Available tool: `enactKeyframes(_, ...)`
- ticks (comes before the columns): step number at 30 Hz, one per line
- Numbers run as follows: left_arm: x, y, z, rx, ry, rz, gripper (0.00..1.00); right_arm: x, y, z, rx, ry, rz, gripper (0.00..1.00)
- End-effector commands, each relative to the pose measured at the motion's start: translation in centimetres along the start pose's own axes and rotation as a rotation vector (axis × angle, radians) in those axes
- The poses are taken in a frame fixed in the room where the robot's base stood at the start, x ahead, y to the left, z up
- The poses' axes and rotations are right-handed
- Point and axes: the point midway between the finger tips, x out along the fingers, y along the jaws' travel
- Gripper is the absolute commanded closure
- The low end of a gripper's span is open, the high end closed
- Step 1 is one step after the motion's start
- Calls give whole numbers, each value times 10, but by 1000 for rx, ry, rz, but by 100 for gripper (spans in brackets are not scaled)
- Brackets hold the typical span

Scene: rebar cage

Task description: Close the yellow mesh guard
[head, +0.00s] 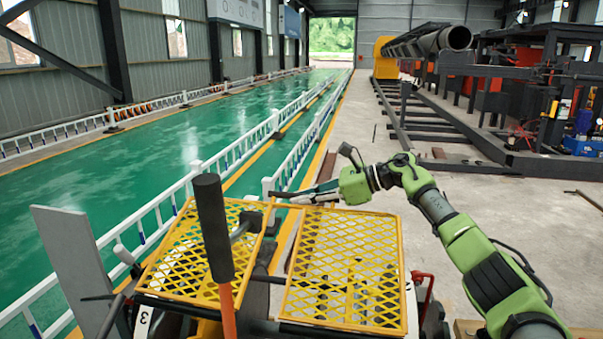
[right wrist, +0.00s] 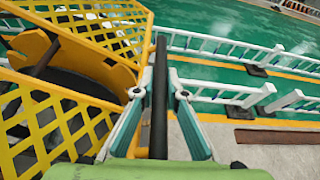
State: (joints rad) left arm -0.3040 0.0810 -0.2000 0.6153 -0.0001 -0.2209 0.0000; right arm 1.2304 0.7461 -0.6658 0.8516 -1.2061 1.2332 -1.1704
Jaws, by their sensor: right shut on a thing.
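The yellow mesh guard shows as two mesh panels in the head view, a left panel (head: 190,255) and a right panel (head: 345,265), side by side with a gap between them. Yellow mesh also fills the left of the right wrist view (right wrist: 50,125). My right gripper (head: 303,196) is at the far edge of the right panel. In the right wrist view, its fingers (right wrist: 160,88) are shut on a dark bar (right wrist: 160,58) that runs between them. I cannot tell how the bar joins the guard. My left gripper is not in view.
A black-gripped lever (head: 213,228) with an orange shaft stands in front of the left panel. A grey plate (head: 75,265) stands at the left. White railings (head: 235,152) run along the green floor beyond. Pipes and machinery (head: 545,90) stand at the right; grey floor between is mostly open.

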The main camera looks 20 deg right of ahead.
Motion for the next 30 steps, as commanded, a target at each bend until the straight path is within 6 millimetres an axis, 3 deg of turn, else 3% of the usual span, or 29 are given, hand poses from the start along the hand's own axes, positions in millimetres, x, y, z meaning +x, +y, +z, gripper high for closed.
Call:
enactKeyframes(1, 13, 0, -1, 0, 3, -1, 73, 9, 1, -21, 39, 2, 14, 100)
enactKeyframes(3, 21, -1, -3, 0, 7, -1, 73, 16, 3, -39, 87, 3, 34, 100)
enactKeyframes(12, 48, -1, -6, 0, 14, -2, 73, 36, 15, -88, 227, 4, 93, 100)
enactKeyframes(18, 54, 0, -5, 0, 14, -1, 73, 40, 19, -100, 268, 4, 110, 100)
enactKeyframes(30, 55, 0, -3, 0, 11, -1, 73, 42, 22, -105, 281, 10, 119, 100)
